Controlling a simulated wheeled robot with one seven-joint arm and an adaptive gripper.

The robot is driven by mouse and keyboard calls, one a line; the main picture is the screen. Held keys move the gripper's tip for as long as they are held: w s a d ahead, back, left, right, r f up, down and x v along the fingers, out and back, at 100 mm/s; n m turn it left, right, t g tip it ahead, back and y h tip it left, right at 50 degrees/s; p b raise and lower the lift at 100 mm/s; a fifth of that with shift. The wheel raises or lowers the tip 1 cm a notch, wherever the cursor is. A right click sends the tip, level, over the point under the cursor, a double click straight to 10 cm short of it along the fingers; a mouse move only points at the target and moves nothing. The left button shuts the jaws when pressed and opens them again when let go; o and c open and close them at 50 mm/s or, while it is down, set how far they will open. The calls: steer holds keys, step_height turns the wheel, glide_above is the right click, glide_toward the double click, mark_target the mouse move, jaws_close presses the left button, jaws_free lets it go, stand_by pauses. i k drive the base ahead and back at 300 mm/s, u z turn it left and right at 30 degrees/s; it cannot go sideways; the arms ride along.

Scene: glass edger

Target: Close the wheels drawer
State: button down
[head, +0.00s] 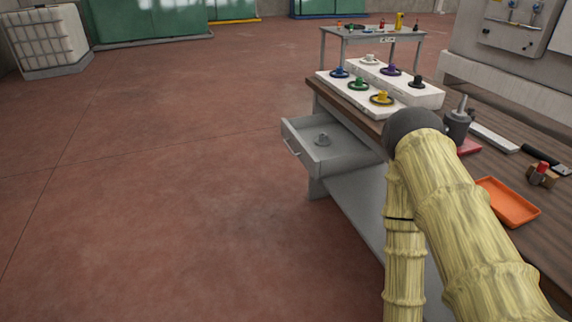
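A grey drawer (338,158) stands pulled out to the left from under the wooden-topped workbench (342,97). My arm, in a yellowish ribbed cover, reaches up at the right, in front of the bench and to the right of the drawer. My gripper is not visible.
White trays (349,101) with several coloured wheels sit on the bench's far end. An orange tray (508,202) and a dark grey tool (458,125) lie nearer. A lower shelf (352,194) is under the drawer. A small table (372,38) stands behind. The floor (150,200) left of the drawer is clear.

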mark_target(345, 150)
steer(key=u, duration=0.7)
steer(key=i, duration=1.1)
steer(key=z, duration=0.15)
